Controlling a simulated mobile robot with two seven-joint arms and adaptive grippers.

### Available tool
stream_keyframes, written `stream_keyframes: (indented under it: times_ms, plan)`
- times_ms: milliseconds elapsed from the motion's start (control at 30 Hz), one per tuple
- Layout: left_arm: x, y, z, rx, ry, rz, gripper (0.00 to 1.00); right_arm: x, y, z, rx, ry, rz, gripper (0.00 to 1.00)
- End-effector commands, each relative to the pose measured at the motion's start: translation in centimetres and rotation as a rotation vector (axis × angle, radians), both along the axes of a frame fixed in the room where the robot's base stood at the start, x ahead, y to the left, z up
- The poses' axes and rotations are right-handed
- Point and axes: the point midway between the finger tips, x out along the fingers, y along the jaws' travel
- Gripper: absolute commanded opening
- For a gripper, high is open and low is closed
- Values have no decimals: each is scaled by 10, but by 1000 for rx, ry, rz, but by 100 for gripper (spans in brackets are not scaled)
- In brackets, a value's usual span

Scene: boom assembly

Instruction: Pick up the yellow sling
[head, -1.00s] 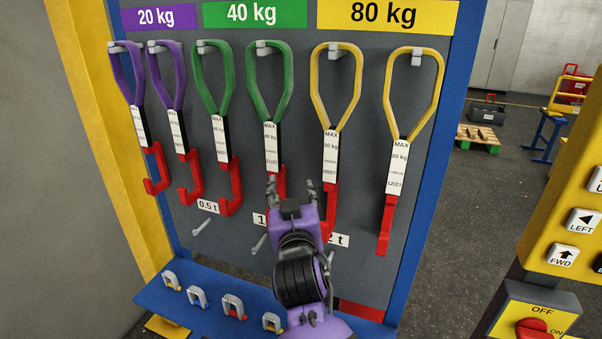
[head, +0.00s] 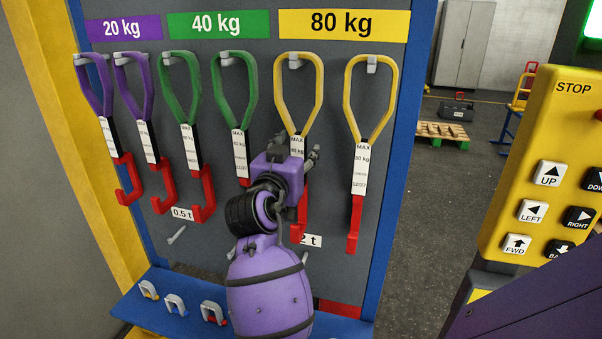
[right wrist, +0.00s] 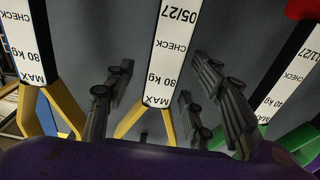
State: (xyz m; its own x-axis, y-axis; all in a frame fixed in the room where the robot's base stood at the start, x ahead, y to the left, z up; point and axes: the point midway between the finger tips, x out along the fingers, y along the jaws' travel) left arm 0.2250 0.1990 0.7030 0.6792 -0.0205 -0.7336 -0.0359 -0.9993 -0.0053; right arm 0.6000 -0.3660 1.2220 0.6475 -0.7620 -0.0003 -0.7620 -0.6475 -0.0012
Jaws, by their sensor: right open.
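Two yellow slings hang from pegs under the 80 kg sign: a left one (head: 298,92) and a right one (head: 371,98). Each has a white label and a red hook below. My right gripper (head: 300,155) is in front of the left yellow sling, at label height, and partly hides its label and hook. In the right wrist view, the open fingers of the right gripper (right wrist: 163,78) stand on either side of this sling's white label (right wrist: 172,45), with visible gaps. Contact does not show. My left gripper is not in view.
Green slings (head: 235,88) hang close on the left, purple slings (head: 134,88) further left. The right yellow sling's label (right wrist: 22,40) is near the left finger in the right wrist view. A blue shelf (head: 160,310) with shackles is below. A yellow control box (head: 545,180) stands right.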

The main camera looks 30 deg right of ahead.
Motion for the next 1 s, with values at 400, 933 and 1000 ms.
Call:
stream_keyframes:
  times_ms: [400,933,1000]
  plan:
    - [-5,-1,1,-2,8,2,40,12,-12,-1,0,0,3,47]
    - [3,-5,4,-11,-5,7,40,12,-12,-1,0,0,2,0]
    - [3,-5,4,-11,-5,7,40,12,-12,0,1,-1,2,0]
